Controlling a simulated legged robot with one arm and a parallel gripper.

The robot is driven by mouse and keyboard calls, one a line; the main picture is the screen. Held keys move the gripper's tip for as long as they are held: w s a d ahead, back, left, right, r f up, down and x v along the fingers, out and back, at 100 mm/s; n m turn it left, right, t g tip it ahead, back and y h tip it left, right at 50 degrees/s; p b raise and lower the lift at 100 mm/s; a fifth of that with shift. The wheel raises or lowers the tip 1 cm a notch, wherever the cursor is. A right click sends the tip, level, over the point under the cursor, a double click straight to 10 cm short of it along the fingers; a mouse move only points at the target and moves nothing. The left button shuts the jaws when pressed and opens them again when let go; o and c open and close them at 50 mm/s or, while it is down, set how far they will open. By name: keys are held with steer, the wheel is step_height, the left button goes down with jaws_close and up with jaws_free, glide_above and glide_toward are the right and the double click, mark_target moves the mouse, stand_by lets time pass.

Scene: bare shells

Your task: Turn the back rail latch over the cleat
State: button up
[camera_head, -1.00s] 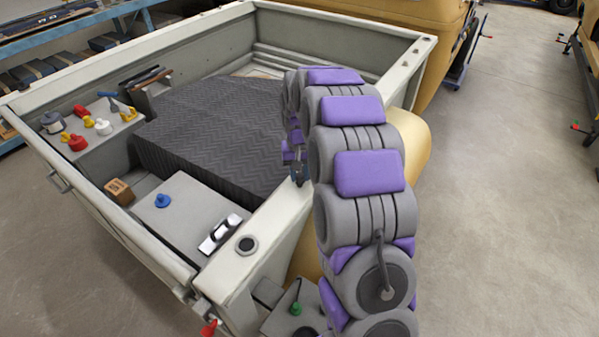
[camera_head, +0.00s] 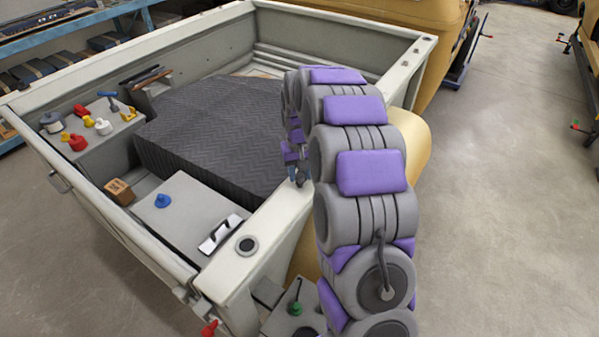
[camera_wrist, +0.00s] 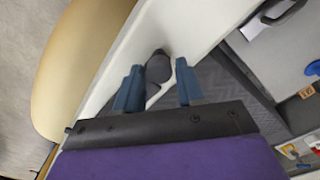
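My gripper (camera_wrist: 160,78) shows in the wrist view as two blue fingers standing apart above the pale rail (camera_wrist: 195,22). A dark rounded knob (camera_wrist: 158,66), which looks like the latch, lies between the fingertips; narrow gaps seem to show on both sides. A small pale piece shows just below the knob. I cannot make out the cleat for certain. In the head view, my gripper (camera_head: 299,176) is small and partly hidden by my arm at the inner edge of the near rail (camera_head: 283,212). The latch is not clear there.
The truck bed holds a dark ribbed block (camera_head: 215,130). A grey ledge (camera_head: 182,210) bears a blue knob (camera_head: 163,201) and a pale plate with a black handle (camera_head: 221,233). Several small coloured parts lie on the left shelf. A tan fender (camera_wrist: 75,60) borders the rail. Open floor lies right.

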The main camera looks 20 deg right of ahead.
mark_target(300, 175)
steer(key=shift+o, duration=1.3)
steer(key=shift+s, duration=0.1)
step_height(300, 175, up, 17)
steer(key=shift+r, duration=0.1)
